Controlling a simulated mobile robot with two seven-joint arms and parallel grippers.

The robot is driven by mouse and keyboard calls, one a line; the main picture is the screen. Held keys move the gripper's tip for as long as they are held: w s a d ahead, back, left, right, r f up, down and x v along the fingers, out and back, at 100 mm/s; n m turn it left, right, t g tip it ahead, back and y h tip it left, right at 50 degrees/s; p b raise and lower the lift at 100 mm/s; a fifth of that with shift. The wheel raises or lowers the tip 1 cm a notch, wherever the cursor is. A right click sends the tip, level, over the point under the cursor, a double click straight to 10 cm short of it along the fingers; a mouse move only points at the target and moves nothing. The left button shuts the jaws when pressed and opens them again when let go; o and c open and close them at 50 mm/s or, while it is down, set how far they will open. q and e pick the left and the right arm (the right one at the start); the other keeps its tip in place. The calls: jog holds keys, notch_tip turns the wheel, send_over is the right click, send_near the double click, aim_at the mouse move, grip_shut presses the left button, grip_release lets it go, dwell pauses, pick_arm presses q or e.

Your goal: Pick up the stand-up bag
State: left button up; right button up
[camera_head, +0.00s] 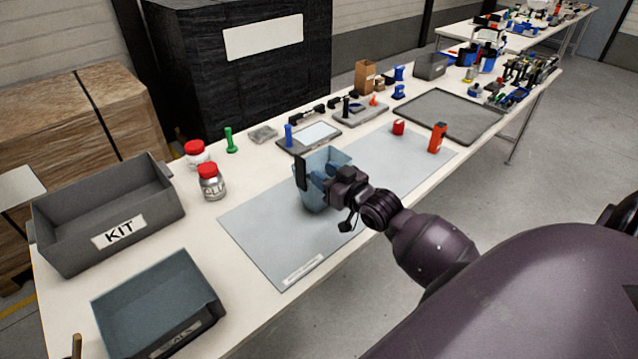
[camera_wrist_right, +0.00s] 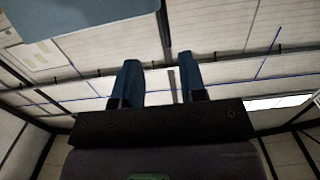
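The stand-up bag looks like the light blue, open-topped pouch (camera_head: 338,156) standing upright on the grey mat in the head view. My right gripper (camera_head: 318,176) is in front of it and hides part of it. In the right wrist view the two blue fingers (camera_wrist_right: 162,75) are apart with only background between them. A pale blue surface (camera_wrist_right: 75,14), possibly the bag, shows at the top left there, outside the fingers. I cannot tell whether the gripper touches the bag. My left gripper is not in view.
The grey mat (camera_head: 262,238) is mostly clear. A grey KIT bin (camera_head: 60,240) and a blue-grey tray (camera_head: 190,275) stand at left. Two red-lidded jars (camera_head: 211,184), a green tool (camera_head: 230,140) and a red-orange item (camera_head: 437,138) stand on the table.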

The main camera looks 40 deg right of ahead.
aim_at(305, 163)
jog(key=w, duration=0.2)
jog(key=w+a, duration=0.1)
jog(key=w, duration=0.4)
jog(key=shift+a+r, duration=0.2)
jog(key=shift+a, duration=0.05)
jog(key=shift+w+f, duration=0.1)
jog(key=shift+w, duration=0.5)
grip_shut()
